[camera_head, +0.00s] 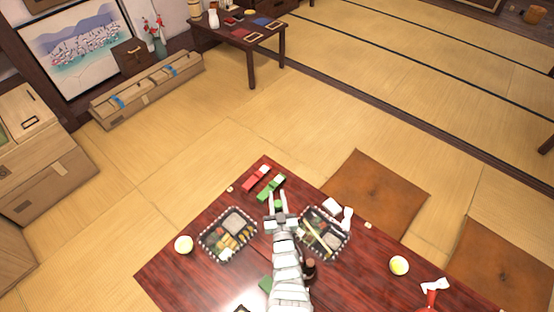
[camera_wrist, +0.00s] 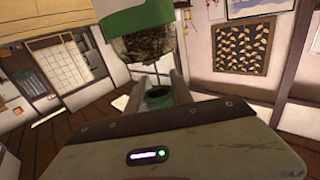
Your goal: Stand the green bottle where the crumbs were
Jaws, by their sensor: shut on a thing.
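My gripper (camera_head: 278,198) is above the far part of the dark red table (camera_head: 190,268), its fingers pointing away. It is shut on a small green piece (camera_head: 278,205), which I take for the green bottle; this also shows between the fingers in the wrist view (camera_wrist: 158,97). Its lower part and tilt cannot be made out. A green-and-white item (camera_head: 270,187) lies just past the fingertips. A large green-and-white object with a dark, clear end fills the top of the wrist view (camera_wrist: 140,35). I cannot make out any crumbs.
Lunch boxes stand left (camera_head: 203,245) and right (camera_head: 346,242) of my arm. A red-and-white item (camera_head: 256,178) is by the far corner. A dark bottle (camera_head: 310,268) stands right of my arm. Bare table shows at left.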

